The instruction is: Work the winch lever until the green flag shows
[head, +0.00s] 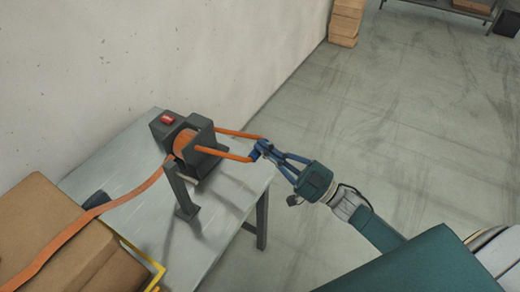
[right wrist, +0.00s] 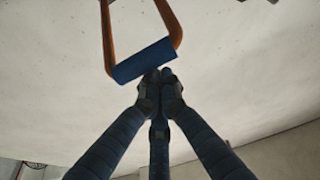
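The winch (head: 185,143) stands on a grey metal table, with an orange drum between dark plates. A red flag (head: 168,118) shows on top of its housing; I see no green. The orange U-shaped lever (head: 228,155) sticks out to the right and ends in a blue grip (right wrist: 145,60). My right gripper (head: 264,150) is at this grip. In the right wrist view its blue fingertips (right wrist: 160,75) are drawn together at the grip's lower edge, near its right end. I cannot tell whether they enclose it. My left gripper is not in view.
An orange strap (head: 110,203) runs from the drum over a cardboard box (head: 85,265) at lower left. A dark post (head: 180,190) stands in front of the winch. The wall (head: 150,45) is close behind the table.

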